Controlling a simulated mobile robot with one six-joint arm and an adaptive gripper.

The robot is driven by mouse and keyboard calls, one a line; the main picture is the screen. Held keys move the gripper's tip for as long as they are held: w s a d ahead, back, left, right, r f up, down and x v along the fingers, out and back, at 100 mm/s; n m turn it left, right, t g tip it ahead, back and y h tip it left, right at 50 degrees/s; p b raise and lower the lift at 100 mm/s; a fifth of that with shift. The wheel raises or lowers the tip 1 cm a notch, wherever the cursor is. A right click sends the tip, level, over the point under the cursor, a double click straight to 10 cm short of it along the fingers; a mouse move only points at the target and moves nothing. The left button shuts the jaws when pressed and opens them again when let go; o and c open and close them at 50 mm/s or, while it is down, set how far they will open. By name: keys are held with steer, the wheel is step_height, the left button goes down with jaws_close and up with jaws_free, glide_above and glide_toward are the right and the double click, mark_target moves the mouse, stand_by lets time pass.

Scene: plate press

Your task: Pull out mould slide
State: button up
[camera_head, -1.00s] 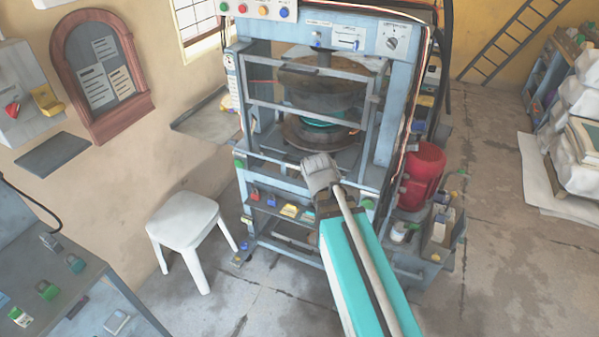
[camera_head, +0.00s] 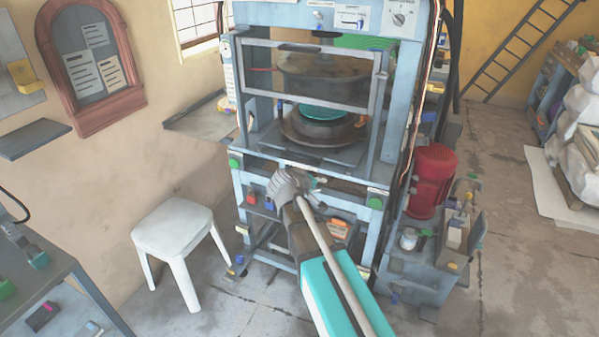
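The plate press (camera_head: 402,95) is a light blue frame ahead of me. Inside it, a dark upper mould (camera_head: 322,78) hangs above a round lower mould (camera_head: 318,127) with a teal disc on top. The lower mould rests on a flat grey slide plate (camera_head: 352,157) at table height. A grey guard frame (camera_head: 262,105) crosses in front of the upper mould. My gripper (camera_head: 316,186) is at the front edge of the press, just below the slide level. Its fingers are small and partly hidden by my wrist, so I cannot tell their opening or any contact.
A white stool (camera_head: 172,228) stands left of the press. A red motor (camera_head: 432,178) and a side shelf with small items (camera_head: 455,235) stand at its right. A workbench (camera_head: 50,275) is at the lower left. Floor is clear between stool and press.

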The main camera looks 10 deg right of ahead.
steer(key=w+a+f+n+t+h+b, duration=0.1)
steer(key=w+a+f+n+t+b, duration=0.25)
steer(key=w+b, duration=0.3)
steer(key=n+t+b, duration=0.3)
steer(key=t+b, duration=0.1)
steer(key=b, duration=0.3)
glide_toward(299, 161)
steer(key=v, duration=0.3)
steer(key=shift+r, duration=0.1)
steer(key=shift+w, duration=0.1)
steer(key=x, duration=1.3)
steer(key=shift+w+d, duration=0.15)
steer(key=shift+w, duration=0.1)
jaws_close()
